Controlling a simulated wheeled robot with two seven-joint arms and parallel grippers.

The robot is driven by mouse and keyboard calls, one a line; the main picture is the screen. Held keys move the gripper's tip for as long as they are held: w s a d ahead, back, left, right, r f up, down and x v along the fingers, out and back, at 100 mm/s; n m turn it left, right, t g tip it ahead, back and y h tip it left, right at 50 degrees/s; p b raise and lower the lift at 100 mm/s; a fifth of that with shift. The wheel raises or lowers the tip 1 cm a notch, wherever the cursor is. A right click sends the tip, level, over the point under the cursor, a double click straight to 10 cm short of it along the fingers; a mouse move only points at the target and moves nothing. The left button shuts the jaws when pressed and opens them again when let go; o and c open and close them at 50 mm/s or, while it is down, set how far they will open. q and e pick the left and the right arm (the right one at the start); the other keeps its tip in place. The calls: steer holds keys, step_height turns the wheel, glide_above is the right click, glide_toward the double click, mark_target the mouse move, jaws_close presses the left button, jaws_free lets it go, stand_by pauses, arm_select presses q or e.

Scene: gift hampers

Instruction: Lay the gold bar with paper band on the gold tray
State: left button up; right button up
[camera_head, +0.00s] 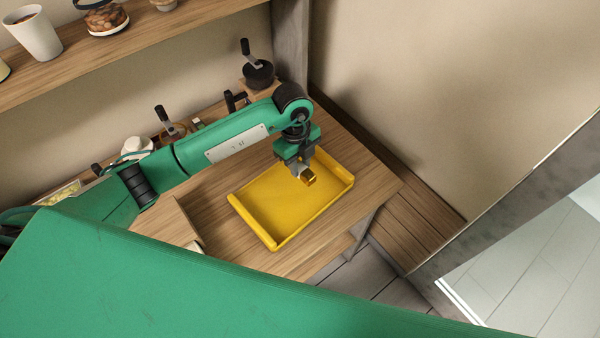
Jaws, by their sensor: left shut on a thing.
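The gold tray (283,213) is a shallow yellow tray with raised ends, lying on the wooden table. My left gripper (305,170) points down over the far right part of the tray. It is shut on the gold bar (309,181), a small gold block that shows below the fingers. The bar appears to be above the tray floor, but I cannot tell the exact gap. Its paper band is too small to make out. My right gripper is not in view.
The wooden table (216,213) has bare room left of the tray. Two hand grinders stand along the back, one dark (257,70). A wall rises at right.

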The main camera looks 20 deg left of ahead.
arm_select(q)
step_height(320, 180, down, 3)
steer(key=shift+r, duration=0.15)
step_height(320, 180, down, 4)
steer(key=shift+f+p, duration=0.1)
steer(key=shift+p, duration=0.6)
steer(key=shift+f, duration=0.1)
steer(key=o, duration=1)
